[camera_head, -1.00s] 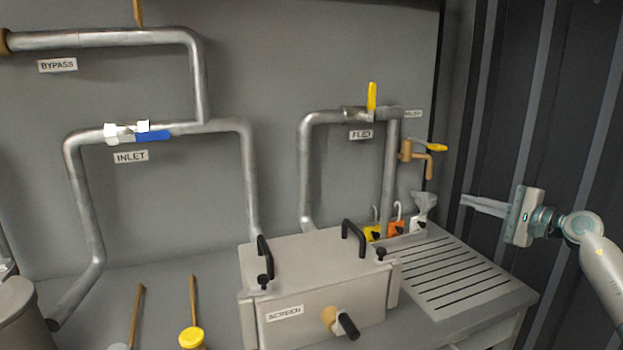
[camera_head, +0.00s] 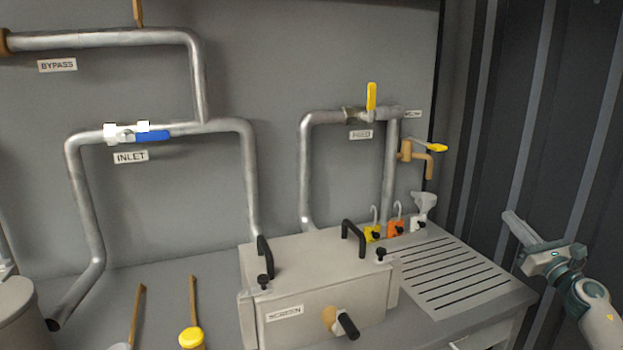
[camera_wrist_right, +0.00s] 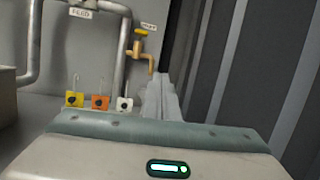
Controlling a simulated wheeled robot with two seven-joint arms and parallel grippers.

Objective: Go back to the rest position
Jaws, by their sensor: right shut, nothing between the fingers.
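My right gripper (camera_head: 512,222) is at the right of the head view, in front of the dark ribbed wall and to the right of the slatted drainboard. It is shut and empty, with its fingers pointing up and to the left. In the right wrist view its fingers (camera_wrist_right: 161,98) are together and touch nothing. My left gripper is not in view.
A grey SCREEN box (camera_head: 318,275) with black handles stands on the bench, left of the slatted drainboard (camera_head: 455,275). Yellow, orange and white padlocks (camera_head: 396,229) are at the wall behind. Pipes with a blue INLET lever (camera_head: 152,137) and yellow feed lever (camera_head: 371,97) run along the wall.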

